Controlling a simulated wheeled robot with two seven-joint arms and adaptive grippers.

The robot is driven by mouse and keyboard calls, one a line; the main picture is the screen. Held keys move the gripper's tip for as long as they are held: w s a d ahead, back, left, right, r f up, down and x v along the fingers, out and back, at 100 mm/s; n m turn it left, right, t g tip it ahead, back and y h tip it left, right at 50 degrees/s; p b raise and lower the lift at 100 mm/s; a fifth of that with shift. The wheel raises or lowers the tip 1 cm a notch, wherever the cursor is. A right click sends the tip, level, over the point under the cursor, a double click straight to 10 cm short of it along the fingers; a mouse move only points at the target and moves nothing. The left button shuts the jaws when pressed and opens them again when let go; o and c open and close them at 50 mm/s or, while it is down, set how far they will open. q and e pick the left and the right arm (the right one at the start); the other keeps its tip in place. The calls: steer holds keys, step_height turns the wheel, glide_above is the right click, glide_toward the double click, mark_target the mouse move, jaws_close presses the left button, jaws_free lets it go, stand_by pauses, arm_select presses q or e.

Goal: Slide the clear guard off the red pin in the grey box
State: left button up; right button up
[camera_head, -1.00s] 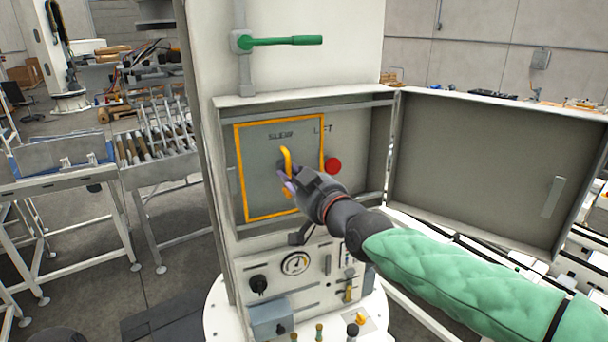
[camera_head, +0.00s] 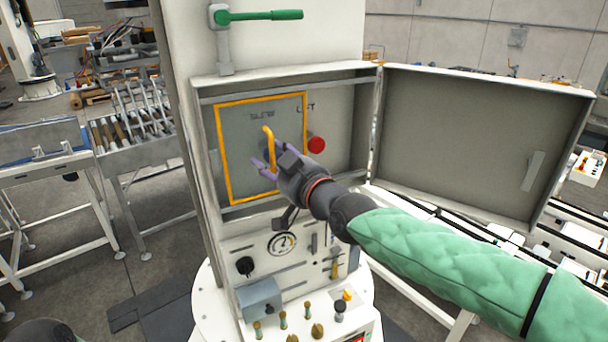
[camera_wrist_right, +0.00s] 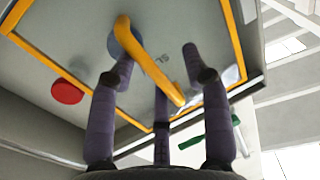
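The clear guard (camera_head: 237,170) is a see-through panel in an orange-yellow frame inside the open grey box (camera_head: 345,110). A bent yellow handle (camera_head: 268,140) stands out from its face. The red pin (camera_head: 317,144) shows just right of the guard's right edge; it also shows in the wrist view (camera_wrist_right: 67,92). A blue-grey disc (camera_wrist_right: 124,38) sits behind the handle. My right gripper (camera_head: 270,160) is at the handle. In the wrist view its fingers (camera_wrist_right: 157,60) are spread on either side of the handle, with gaps.
The box's door (camera_head: 470,145) stands open to the right. A green lever (camera_head: 262,15) is above the box. A panel with a gauge (camera_head: 282,243) and knobs lies below it. A roller conveyor (camera_head: 130,130) stands at the left.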

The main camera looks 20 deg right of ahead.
arm_select(q)
steer(key=shift+s+a, duration=0.1)
steer(key=shift+a, duration=0.05)
arm_select(e)
steer(key=a+r+v, duration=0.1)
steer(key=v, duration=1)
steer(key=shift+s+a+r, duration=0.15)
steer(key=shift+s+r, duration=0.2)
steer(key=shift+s, duration=0.25)
arm_select(q)
steer(key=shift+s, duration=0.1)
arm_select(e)
steer(key=shift+s+r, duration=0.1)
steer(key=shift+s, duration=0.15)
steer(key=shift+w, duration=0.1)
